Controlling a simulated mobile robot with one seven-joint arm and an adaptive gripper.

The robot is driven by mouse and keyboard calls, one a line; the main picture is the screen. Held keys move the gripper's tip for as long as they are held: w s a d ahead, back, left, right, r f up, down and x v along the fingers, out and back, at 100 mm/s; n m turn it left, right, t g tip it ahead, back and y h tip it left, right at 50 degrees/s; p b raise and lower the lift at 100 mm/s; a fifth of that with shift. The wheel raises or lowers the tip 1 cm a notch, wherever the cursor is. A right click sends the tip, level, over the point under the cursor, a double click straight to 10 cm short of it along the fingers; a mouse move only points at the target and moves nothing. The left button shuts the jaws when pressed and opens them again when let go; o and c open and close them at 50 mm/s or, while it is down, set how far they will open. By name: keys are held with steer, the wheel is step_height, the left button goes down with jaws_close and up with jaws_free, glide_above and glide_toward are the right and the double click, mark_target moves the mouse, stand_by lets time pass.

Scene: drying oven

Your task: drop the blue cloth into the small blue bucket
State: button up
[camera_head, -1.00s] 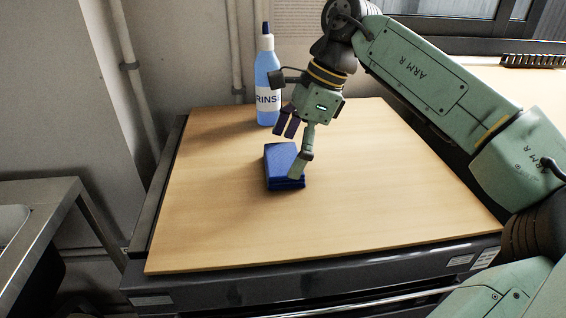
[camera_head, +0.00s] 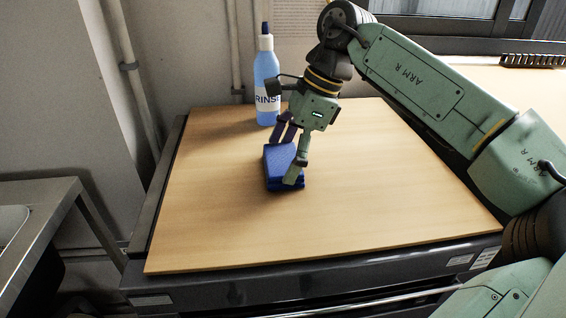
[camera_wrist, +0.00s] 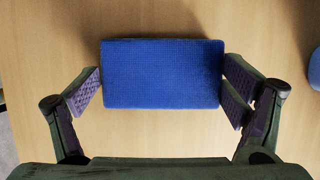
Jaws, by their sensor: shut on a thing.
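The blue cloth (camera_head: 279,160) is a folded, thick block on the wooden board, left of the board's middle. In the wrist view the cloth (camera_wrist: 162,74) lies across the middle between the finger pads. My gripper (camera_head: 287,163) points down over it, one finger at its near right side and the others at its far side. It is shut on the cloth, which still appears to rest on the board. The small blue bucket is in neither view.
A blue rinse bottle (camera_head: 267,85) stands at the board's back edge, behind the cloth. The wooden board (camera_head: 370,200) is clear to the right and in front. A metal sink bench (camera_head: 40,215) is at the left, across a gap.

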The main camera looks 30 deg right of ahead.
mark_target(277, 158)
steer(key=shift+r, duration=0.55)
step_height(277, 158, up, 2)
steer(key=shift+w+r, duration=0.1)
steer(key=s+a+b, duration=0.1)
steer(key=s+a, duration=0.2)
steer(key=s, duration=0.1)
steer(key=s+a+r+b, duration=0.1)
steer(key=s+a, duration=0.2)
steer(key=s, duration=0.2)
steer(key=s+a+b, duration=0.1)
steer(key=s+a, duration=0.1)
steer(key=s, duration=0.2)
steer(key=shift+s+a+r, duration=0.3)
steer(key=shift+a+r, duration=0.05)
steer(key=shift+a, duration=0.05)
